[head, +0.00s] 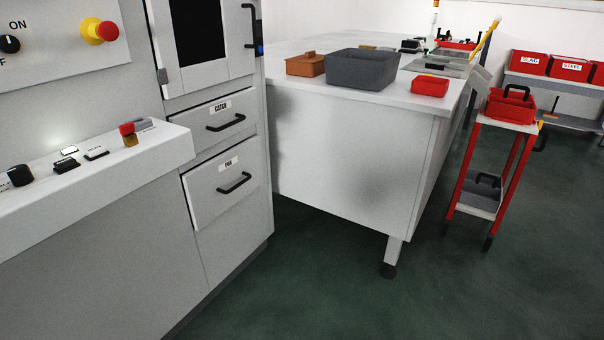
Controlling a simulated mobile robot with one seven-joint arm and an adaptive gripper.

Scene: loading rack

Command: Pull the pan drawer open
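The pan drawer (208,197) is the lower of two drawers in the grey cabinet, left of the middle in the head view. It has a white label reading PAN and a black bar handle (234,183). Its front stands slightly proud of the cabinet face at its left side; I cannot tell whether it is fully closed. The drawer above it (200,124) is labelled CATCH and has a similar black handle. My gripper is not in view.
A console ledge (95,165) with knobs and buttons juts out left of the drawers. A white bench (350,165) stands to the right, with a grey bin (362,70) and a red box (430,86). A red trolley (510,165) stands farther right. Green floor (330,290) is clear in front.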

